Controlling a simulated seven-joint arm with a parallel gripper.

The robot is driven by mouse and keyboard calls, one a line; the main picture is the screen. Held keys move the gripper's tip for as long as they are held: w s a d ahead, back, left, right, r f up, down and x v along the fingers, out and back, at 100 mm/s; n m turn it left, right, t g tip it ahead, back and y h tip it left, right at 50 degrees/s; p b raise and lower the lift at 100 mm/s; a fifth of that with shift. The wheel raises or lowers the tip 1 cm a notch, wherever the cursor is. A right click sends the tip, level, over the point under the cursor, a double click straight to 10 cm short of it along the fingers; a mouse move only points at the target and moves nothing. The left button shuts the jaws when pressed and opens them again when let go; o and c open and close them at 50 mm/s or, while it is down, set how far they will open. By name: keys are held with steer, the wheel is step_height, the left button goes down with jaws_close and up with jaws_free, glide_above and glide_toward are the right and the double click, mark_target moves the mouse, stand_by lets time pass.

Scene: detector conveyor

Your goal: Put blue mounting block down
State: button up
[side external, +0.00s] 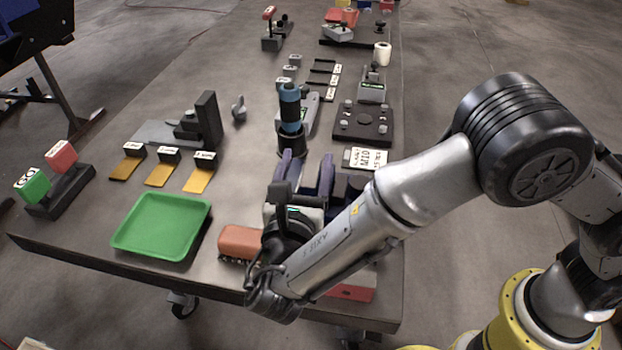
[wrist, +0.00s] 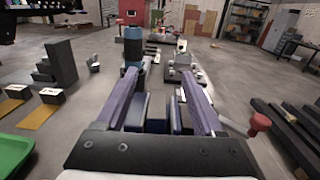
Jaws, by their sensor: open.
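My gripper (side external: 307,158) is open above the near part of the table, its two purple fingers spread apart. In the wrist view the gripper (wrist: 160,76) shows the same wide gap. Dark blue blocks show low between the fingers in the wrist view, one at left of the gap (wrist: 157,112) and one nearer the right finger (wrist: 180,115). I cannot tell which is the blue mounting block, or whether either touches a finger. In the side view a dark blue piece (side external: 348,187) shows right of the fingers, partly hidden by my arm.
A blue-and-black cylinder (side external: 290,108) stands upright just beyond the fingers. A green tray (side external: 160,227) and an orange-brown block (side external: 240,240) lie to the left. Yellow labelled plates (side external: 163,175) and a dark stepped stand (side external: 207,122) are farther left. A dark knobbed panel (side external: 363,123) is behind.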

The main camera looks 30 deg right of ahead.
glide_toward(313, 160)
steer(key=x, duration=0.3)
steer(key=shift+w+d+f, duration=0.1)
steer(key=shift+d+f, duration=0.1)
steer(key=shift+x, duration=3.35)
jaws_close()
steer(key=shift+r, duration=0.1)
